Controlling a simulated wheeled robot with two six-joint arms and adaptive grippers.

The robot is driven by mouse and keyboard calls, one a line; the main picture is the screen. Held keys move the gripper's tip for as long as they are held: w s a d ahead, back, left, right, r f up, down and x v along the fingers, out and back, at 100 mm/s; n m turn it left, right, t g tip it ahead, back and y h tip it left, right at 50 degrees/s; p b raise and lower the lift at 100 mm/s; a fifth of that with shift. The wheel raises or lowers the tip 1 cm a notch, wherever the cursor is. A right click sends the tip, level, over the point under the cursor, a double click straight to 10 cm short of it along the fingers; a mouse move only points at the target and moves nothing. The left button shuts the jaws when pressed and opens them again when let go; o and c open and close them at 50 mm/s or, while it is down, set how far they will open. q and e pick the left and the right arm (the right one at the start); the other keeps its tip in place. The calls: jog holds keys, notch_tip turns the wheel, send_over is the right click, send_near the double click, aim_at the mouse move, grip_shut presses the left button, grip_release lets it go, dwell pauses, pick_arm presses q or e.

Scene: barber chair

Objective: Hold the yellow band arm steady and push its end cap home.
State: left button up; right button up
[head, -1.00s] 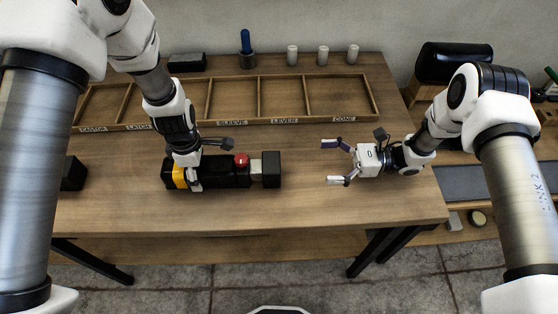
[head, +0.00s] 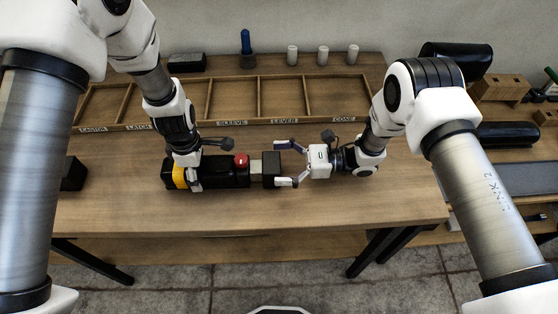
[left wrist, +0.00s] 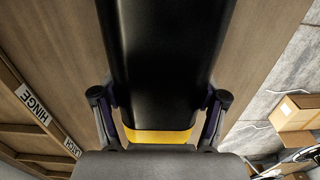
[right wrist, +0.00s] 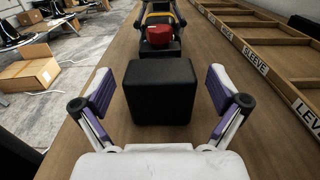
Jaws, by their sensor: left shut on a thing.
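The arm with the yellow band (head: 179,174) lies lengthwise on the table, its black body (head: 222,171) pointing right, with a red knob (head: 241,160) on top. A pale grey section (head: 256,167) shows between the body and the black block-like end cap (head: 271,169). My left gripper (head: 192,178) is shut across the arm beside the yellow band; the left wrist view shows a finger on each side of the body (left wrist: 165,65). My right gripper (head: 284,164) is open at the cap's right end. In the right wrist view the cap (right wrist: 158,90) stands ahead between the spread fingers, apparently untouched.
A divided wooden tray (head: 230,123) with labelled compartments runs along the back of the table. Behind it stand a blue-handled tool in a holder (head: 247,58) and several white cylinders (head: 323,55). A black block (head: 73,174) sits at left. The table's front strip is clear.

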aim_at(265, 162)
jog(key=c, duration=1.4)
jog(key=shift+o, duration=0.3)
jog(key=shift+s+a, duration=0.1)
jog(key=shift+a, duration=1.65)
jog(key=o, duration=1.7)
jog(key=d, duration=1.2)
jog(key=shift+w, duration=0.4)
